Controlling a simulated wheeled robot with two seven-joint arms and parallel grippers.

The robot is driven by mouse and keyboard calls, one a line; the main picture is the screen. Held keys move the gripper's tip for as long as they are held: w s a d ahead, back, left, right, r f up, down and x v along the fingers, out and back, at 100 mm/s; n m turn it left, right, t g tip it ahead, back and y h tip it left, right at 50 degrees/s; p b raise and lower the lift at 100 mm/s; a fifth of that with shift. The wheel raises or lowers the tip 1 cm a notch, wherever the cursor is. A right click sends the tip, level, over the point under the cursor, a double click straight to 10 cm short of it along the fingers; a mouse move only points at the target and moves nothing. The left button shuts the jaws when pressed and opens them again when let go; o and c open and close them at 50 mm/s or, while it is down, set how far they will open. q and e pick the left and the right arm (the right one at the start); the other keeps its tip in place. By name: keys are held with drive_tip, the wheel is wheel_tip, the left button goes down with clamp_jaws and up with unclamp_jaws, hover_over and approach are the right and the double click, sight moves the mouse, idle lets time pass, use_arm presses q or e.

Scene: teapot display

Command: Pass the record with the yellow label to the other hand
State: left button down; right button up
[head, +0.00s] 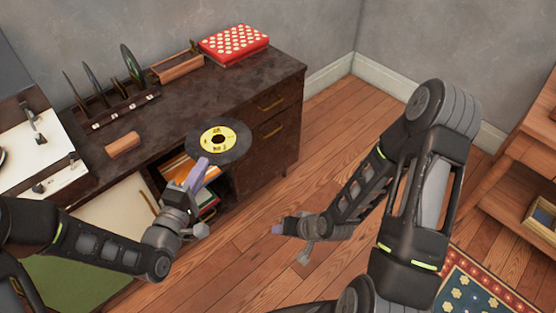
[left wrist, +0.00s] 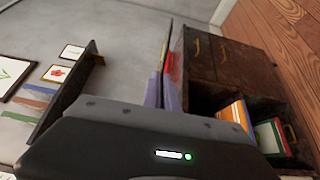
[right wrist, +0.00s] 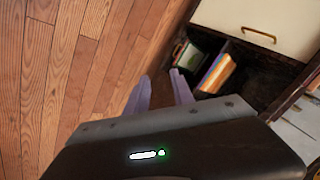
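The black record with the yellow label (head: 235,151) is in the head view, in front of the dark cabinet's edge, label facing up. My left gripper (head: 199,169) is shut on the record's near rim. In the left wrist view the record (left wrist: 166,53) shows nearly edge-on between the lilac fingers of the left gripper (left wrist: 165,92). My right gripper (head: 279,229) is in front of the cabinet, to the right of and below the record in the head view, apart from it. In the right wrist view the right gripper (right wrist: 160,92) is open, with nothing between its fingers.
The dark cabinet (head: 262,83) carries a rack (head: 119,112) of several upright records, a wooden tray (head: 177,67), a red dotted box (head: 234,43), a brown block (head: 123,145) and a turntable (head: 30,145). Its open shelf holds sleeves (right wrist: 216,73). The floor (head: 270,260) before it is clear.

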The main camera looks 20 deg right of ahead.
drive_tip(key=w+d+r+m+t, duration=0.2)
drive_tip(key=w+d+r+t, duration=0.2)
drive_tip(key=w+d+r, duration=0.3)
wheel_tip(320, 180, up, 10)
drive_tip(key=w+f+m+t+y, duration=0.1)
drive_tip(key=t+y, duration=0.1)
drive_tip(key=t, duration=0.1)
drive_tip(key=m+t+y, duration=0.2)
drive_tip(key=m+y, duration=0.1)
drive_tip(key=y, duration=0.2)
approach(229, 138)
drive_tip(key=v, duration=0.5)
drive_tip(key=shift+d+r, duration=0.1)
drive_tip(key=shift+r, duration=0.1)
drive_tip(key=shift+w, duration=0.1)
drive_tip(key=x, duration=1.2)
drive_tip(key=shift+f, duration=0.25)
drive_tip(key=shift+c, duration=0.3)
clamp_jaws()
